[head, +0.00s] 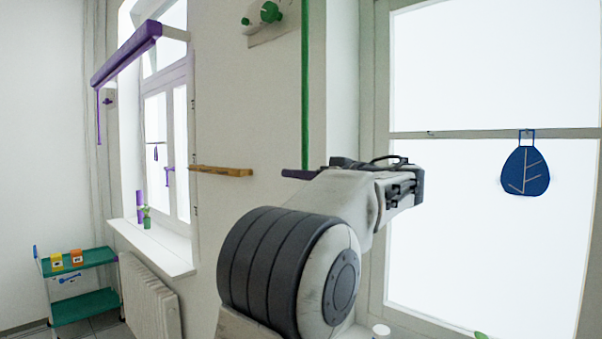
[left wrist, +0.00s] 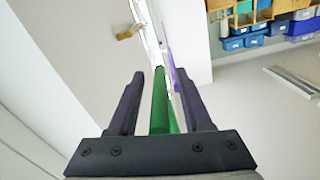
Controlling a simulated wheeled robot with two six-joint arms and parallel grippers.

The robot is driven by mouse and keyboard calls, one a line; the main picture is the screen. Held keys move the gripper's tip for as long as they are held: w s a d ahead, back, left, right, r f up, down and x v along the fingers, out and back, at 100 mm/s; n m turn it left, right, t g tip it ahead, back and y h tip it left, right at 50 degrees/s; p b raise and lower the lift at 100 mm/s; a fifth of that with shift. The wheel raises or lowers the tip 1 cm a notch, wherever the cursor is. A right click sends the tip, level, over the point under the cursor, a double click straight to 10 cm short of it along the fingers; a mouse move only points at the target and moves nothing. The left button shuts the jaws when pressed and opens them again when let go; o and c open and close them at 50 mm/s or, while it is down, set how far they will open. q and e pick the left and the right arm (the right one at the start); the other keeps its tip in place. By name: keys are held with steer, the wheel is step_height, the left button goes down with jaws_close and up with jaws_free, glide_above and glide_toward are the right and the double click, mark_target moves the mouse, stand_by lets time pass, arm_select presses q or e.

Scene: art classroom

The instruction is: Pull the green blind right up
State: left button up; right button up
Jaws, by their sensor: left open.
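A narrow green pull strap (head: 305,85) hangs straight down along the wall beside the right window. The green blind itself is not in the head view. My left gripper (head: 291,173) is at the strap's visible lower end, its dark finger in front of the wall. In the left wrist view the green strap (left wrist: 161,105) runs between the two dark fingers of my left gripper (left wrist: 160,74). The jaws are apart, with a gap on both sides of the strap. My arm hides anything lower on the strap. My right gripper is not in view.
A purple blind (head: 126,53) with a cord hangs at the left window. A wooden ledge (head: 220,171) sticks out from the wall. A blue leaf ornament (head: 525,170) hangs at the right window. A green trolley (head: 85,302) and radiator (head: 150,298) stand at lower left.

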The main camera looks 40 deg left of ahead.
arm_select(q)
jaws_close()
stand_by(1.4)
